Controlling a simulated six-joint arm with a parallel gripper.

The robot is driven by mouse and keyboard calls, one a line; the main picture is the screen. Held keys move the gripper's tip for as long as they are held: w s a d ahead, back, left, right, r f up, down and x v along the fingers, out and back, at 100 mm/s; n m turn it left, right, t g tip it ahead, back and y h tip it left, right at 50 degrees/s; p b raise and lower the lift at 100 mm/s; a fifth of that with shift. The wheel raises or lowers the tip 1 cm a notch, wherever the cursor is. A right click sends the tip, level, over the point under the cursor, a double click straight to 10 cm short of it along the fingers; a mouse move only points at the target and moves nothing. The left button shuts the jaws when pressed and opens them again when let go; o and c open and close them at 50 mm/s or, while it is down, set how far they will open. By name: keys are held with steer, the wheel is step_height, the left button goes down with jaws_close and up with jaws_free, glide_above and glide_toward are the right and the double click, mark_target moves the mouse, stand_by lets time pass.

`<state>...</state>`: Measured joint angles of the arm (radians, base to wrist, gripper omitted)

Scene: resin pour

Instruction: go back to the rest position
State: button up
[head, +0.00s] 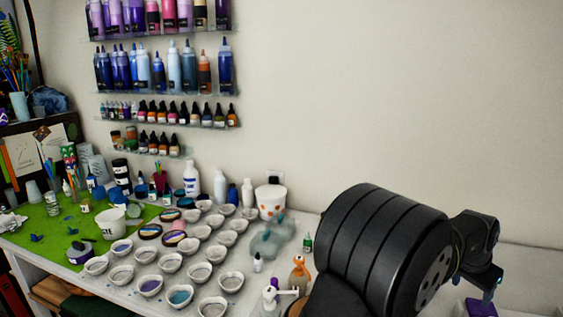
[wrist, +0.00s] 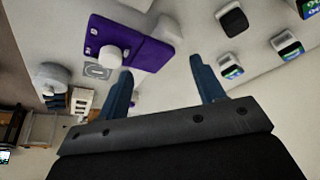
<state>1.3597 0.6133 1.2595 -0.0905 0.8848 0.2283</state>
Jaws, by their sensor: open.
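My gripper (wrist: 165,82) shows in the wrist view with its two blue fingers spread apart and nothing between them. In the head view my dark arm fills the lower right, and my gripper (head: 489,290) points down at the right side, its fingertips partly visible. It is above or near a purple object (head: 480,308) at the bottom edge. In the wrist view a purple device (wrist: 150,50) with a white round knob lies beyond the left finger, apart from it.
A table holds rows of small white cups (head: 172,262), a green mat (head: 60,228) and several bottles (head: 192,180) at left. Wall shelves (head: 165,85) carry paint bottles. A pump bottle (head: 270,298) stands close to my arm. Dark-topped items (wrist: 232,18) sit at the wrist view's upper right.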

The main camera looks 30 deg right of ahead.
steer(key=shift+w+f, duration=0.45)
steer(key=shift+f, duration=0.25)
steer(key=shift+w+f, duration=0.45)
steer(key=shift+f, duration=0.2)
steer(key=shift+o, duration=0.2)
steer(key=o, duration=0.8)
steer(key=w+a+r+n, duration=0.2)
steer(key=w+r+n, duration=0.15)
steer(key=w, duration=0.45)
steer(key=w+a+r+n+g, duration=0.1)
steer(key=w+a+r+n, duration=0.2)
steer(key=w, duration=0.5)
steer(key=w+r+n, duration=0.3)
steer(key=w+r, duration=0.2)
steer(key=w, duration=0.3)
steer(key=x, duration=0.9)
steer(key=shift+f, duration=0.5)
